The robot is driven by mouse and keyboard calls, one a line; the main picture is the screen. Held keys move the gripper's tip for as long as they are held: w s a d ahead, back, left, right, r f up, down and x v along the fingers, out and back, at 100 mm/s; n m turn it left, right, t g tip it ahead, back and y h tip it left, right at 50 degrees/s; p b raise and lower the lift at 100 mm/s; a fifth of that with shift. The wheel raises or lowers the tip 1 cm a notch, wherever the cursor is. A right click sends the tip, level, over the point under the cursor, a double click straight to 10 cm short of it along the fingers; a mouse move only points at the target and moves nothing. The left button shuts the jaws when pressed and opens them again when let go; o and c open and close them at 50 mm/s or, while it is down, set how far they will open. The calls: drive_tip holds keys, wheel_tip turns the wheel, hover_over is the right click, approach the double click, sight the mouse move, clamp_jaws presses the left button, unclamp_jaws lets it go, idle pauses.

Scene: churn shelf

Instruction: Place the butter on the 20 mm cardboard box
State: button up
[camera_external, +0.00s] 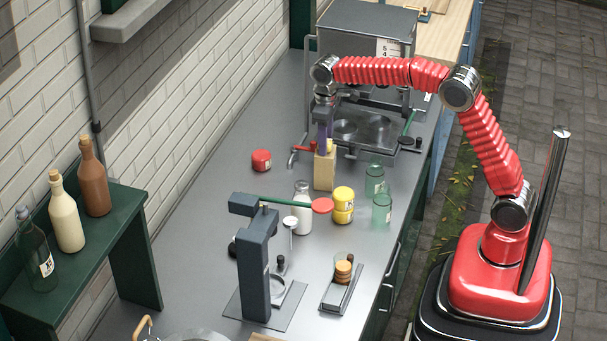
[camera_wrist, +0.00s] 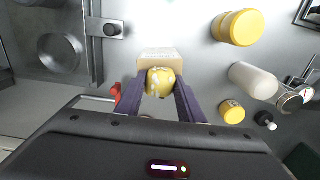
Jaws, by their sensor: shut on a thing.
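My gripper (camera_external: 325,143) points down over the counter, with its two purple fingers closed on the butter (camera_wrist: 160,82), a yellow, pale-streaked lump seen between the fingertips in the wrist view. The pale tan cardboard box (camera_external: 324,171) stands upright on the counter directly under my gripper. In the wrist view the box (camera_wrist: 158,58) shows just beyond the butter, its near part hidden behind it. I cannot tell whether the butter touches the box top.
A red jar (camera_external: 261,161) stands left of the box. A metal tray fixture (camera_external: 374,132) lies behind.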

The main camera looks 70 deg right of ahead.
drive_tip(key=o, duration=1.1)
drive_tip(key=shift+c, duration=0.2)
wheel_tip(320, 180, up, 12)
idle(0.8)
